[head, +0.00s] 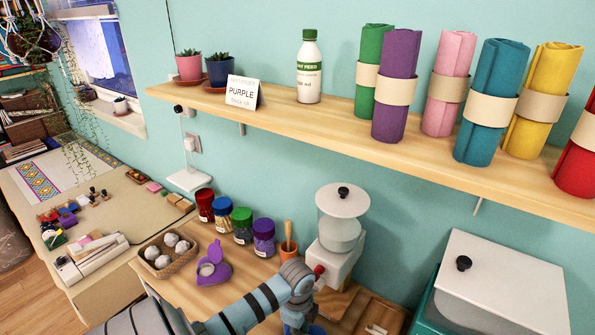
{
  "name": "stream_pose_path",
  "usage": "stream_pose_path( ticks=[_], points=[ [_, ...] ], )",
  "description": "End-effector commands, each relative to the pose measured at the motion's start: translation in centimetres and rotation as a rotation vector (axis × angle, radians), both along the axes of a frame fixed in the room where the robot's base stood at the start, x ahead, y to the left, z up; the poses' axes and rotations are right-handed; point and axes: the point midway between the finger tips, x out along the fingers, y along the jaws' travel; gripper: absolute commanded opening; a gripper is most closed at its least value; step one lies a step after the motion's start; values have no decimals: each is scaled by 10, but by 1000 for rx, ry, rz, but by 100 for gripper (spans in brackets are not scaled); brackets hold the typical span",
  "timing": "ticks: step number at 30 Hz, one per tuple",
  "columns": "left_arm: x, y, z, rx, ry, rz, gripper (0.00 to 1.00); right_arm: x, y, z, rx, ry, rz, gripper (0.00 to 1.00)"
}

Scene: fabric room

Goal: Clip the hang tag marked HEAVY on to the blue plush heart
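I cannot make out the blue plush heart or the tag marked HEAVY in the head view. A small patch of blue (318,330) shows at the bottom edge beside my arm, too cut off to identify. A small pale item (376,330) lies in a wooden tray (350,309) at the bottom edge, and I cannot tell what it is. My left arm comes in from the lower left over the workbench and bends down at the wrist. Its gripper fingers are below the picture edge. My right gripper is not in view.
The workbench (188,290) holds a basket of white balls (168,252), a purple object (211,266), several lidded jars (242,226), a mortar (289,248) and a white-lidded dispenser (341,218). A white-lidded bin (500,285) stands right. A wall shelf (330,118) carries fabric rolls, a bottle and a PURPLE card (243,91).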

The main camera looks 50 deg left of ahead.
Motion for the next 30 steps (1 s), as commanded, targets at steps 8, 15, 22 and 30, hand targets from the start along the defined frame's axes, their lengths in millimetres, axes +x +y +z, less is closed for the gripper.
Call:
stream_pose_path(
  ticks=[8,15,22,30],
  points=[
    [0,0,0,0,1,0,33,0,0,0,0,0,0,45],
    [0,0,0,0,0,0,35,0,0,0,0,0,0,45],
    [0,1,21,2,-4,-1,35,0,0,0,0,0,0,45],
    [-2,0,94,4,-2,-3,35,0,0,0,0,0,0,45]
  ],
)
